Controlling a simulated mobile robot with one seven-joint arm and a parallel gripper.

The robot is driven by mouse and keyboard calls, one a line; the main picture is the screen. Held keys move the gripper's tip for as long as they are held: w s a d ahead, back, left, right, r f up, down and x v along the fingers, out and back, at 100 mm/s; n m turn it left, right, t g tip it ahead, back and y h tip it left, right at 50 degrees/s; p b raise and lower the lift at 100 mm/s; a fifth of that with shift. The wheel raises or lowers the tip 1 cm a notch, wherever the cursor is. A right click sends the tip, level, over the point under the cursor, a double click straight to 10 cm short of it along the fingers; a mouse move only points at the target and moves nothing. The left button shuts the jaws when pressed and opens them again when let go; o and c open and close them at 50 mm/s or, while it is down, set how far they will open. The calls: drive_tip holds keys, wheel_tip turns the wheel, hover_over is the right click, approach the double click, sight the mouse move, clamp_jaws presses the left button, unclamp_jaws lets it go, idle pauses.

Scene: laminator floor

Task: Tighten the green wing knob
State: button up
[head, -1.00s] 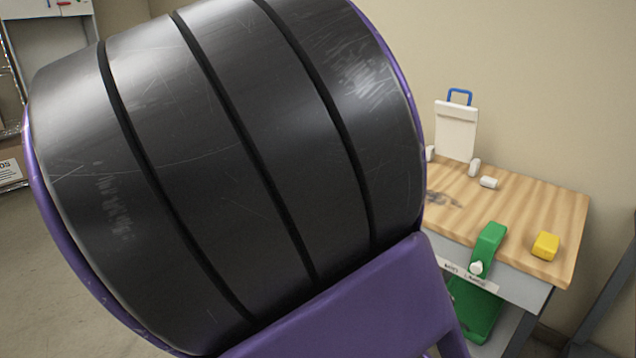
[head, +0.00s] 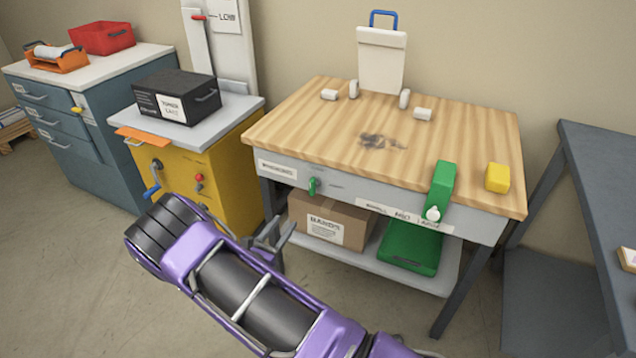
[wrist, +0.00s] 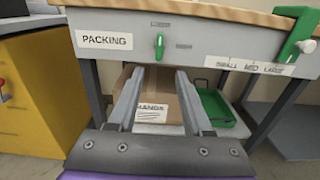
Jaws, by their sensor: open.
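The small green wing knob (head: 313,186) is on the grey front apron of the wooden-topped packing table (head: 470,130). It stands upright in the wrist view (wrist: 160,46), right of the PACKING label. My gripper (head: 281,230) is open and empty, in front of the table and lower left of the knob in the head view. In the wrist view its two fingers (wrist: 159,71) are spread, with the knob above and between their tips, apart from them. Nothing hides the knob.
A green clamp (head: 439,185) with a white knob grips the table's front right edge. A yellow block (head: 497,177) lies beside it. A cardboard box (head: 325,222) and green tray (head: 410,248) sit on the lower shelf. A yellow cabinet (head: 196,172) stands left.

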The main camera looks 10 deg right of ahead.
sight(310, 188)
drive_tip(key=b+x, duration=0.1)
drive_tip(key=x, duration=1.6)
drive_tip(key=shift+d+f+b, duration=0.1)
drive_tip(key=shift+b, duration=0.25)
clamp_jaws()
